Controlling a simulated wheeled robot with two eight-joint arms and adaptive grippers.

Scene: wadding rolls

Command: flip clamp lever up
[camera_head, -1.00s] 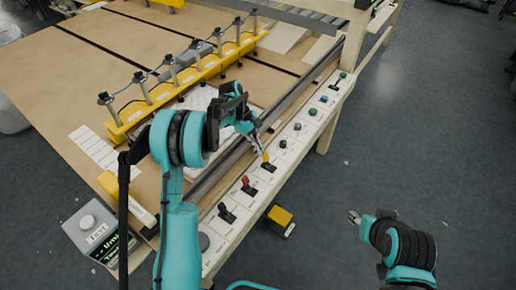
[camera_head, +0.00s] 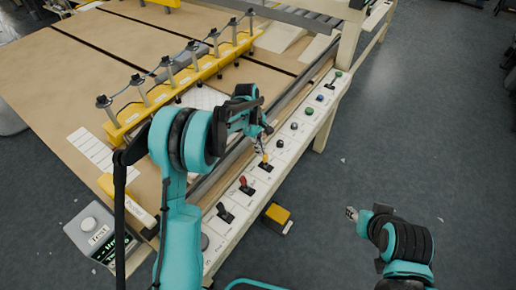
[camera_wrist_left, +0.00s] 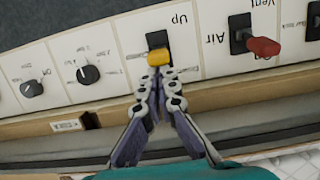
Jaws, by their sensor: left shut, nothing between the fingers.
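The clamp lever with a yellow tip (camera_head: 265,158) stands on the white control panel along the machine's front edge. In the left wrist view its yellow tip (camera_wrist_left: 158,56) is just beyond my fingertips, between the printed "Up" at the far side and the "Down" wording at the near side. My left gripper (camera_head: 261,147) is shut and empty; its fingertips (camera_wrist_left: 157,76) are together, right at the lever's near side. I cannot tell whether they touch it. My right gripper (camera_head: 351,214) is out over the floor, away from the panel; its fingers are too small to read.
A red lever (camera_head: 244,183) and a black lever (camera_head: 225,212) sit nearby on the panel; the red one (camera_wrist_left: 262,46) is right of the clamp lever in the wrist view. Knobs and buttons (camera_head: 309,112) line the other side. A yellow pedal (camera_head: 278,215) is on the floor.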

